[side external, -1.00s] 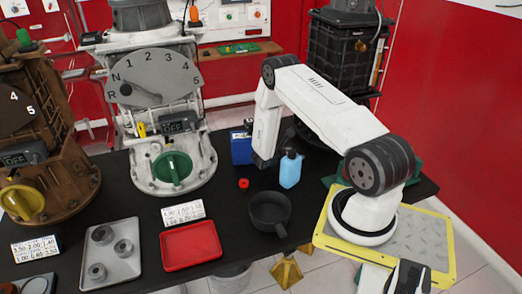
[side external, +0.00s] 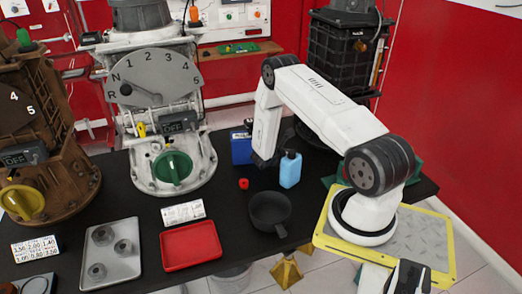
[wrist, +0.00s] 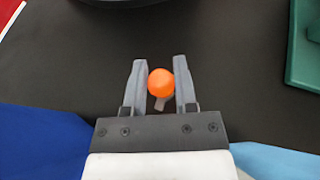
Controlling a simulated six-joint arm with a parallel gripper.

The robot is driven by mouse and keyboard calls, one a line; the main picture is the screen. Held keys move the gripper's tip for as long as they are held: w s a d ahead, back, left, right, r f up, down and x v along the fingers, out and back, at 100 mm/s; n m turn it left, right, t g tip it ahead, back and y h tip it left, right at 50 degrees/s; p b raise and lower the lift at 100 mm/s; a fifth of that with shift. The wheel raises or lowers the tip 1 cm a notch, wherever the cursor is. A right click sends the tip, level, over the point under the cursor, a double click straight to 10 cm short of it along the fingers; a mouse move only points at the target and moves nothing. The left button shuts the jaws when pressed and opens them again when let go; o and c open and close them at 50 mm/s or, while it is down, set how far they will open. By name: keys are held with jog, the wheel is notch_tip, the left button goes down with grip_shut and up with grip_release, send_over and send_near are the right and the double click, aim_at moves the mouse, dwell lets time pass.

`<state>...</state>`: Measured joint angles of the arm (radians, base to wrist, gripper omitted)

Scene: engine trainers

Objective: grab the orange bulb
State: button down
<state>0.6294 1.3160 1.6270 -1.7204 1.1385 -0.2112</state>
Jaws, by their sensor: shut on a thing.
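The orange bulb (wrist: 161,82) is a small round orange ball with a short greyish stem below it, seen in the wrist view. My gripper (wrist: 160,80) has its two grey fingers on either side of the bulb and is shut on it. The bulb sits near the fingertips, over the dark table.
A dark blue container (side external: 241,148) and a light blue bottle (side external: 290,170) stand close to my arm. A black pan (side external: 270,212), a small red cap (side external: 243,184) and a red tray (side external: 190,246) lie nearer the front. A grey engine trainer (side external: 155,75) stands left.

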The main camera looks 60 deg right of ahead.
jog(key=shift+r, duration=0.1)
jog(key=shift+r, duration=4.95)
